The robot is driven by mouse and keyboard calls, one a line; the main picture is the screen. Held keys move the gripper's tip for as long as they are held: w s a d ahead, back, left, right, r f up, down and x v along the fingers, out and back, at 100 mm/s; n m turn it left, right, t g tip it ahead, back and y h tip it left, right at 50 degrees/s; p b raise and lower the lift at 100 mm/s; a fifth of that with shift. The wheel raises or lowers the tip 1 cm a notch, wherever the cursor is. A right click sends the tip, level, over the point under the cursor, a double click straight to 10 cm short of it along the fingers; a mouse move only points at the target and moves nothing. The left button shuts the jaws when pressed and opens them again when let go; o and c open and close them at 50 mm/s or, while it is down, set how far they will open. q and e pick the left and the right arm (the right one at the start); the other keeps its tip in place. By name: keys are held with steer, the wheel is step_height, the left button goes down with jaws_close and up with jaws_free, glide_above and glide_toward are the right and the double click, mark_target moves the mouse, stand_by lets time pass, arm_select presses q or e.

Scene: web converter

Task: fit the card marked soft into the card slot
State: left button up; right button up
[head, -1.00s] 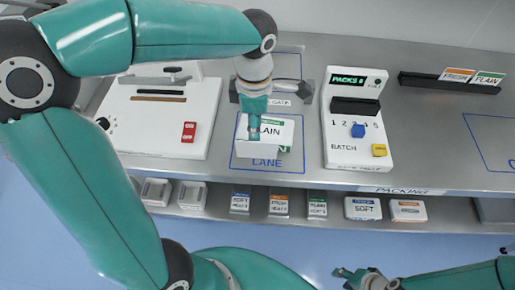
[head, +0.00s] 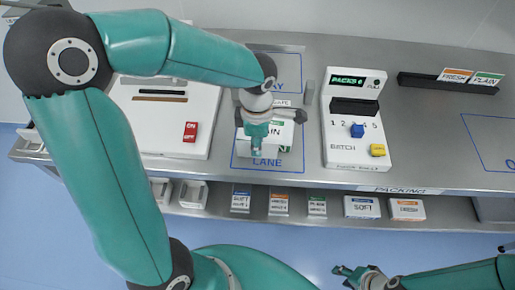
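My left gripper (head: 257,151) points down over the lane, in front of and partly covering a white pack (head: 284,131) with a green band whose label ends in "IN". I cannot tell whether its fingers touch the pack or are shut. My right gripper (head: 342,277) is low at the bottom edge, away from the counter, with its fingertips apart and nothing visible between them. A white machine (head: 199,98) at the left has dark and brown slots (head: 160,98) in its top; no slot label is legible. I cannot make out a card marked soft.
A black rack (head: 420,83) at the back right holds cards marked FRESH (head: 455,75) and PLAIN (head: 488,78). A counter box (head: 356,150) reads PACKS. The lower shelf holds reel boxes and a SOFT pack (head: 363,208).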

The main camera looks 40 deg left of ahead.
arm_select(q)
jaws_close()
steer(key=shift+r, duration=0.15)
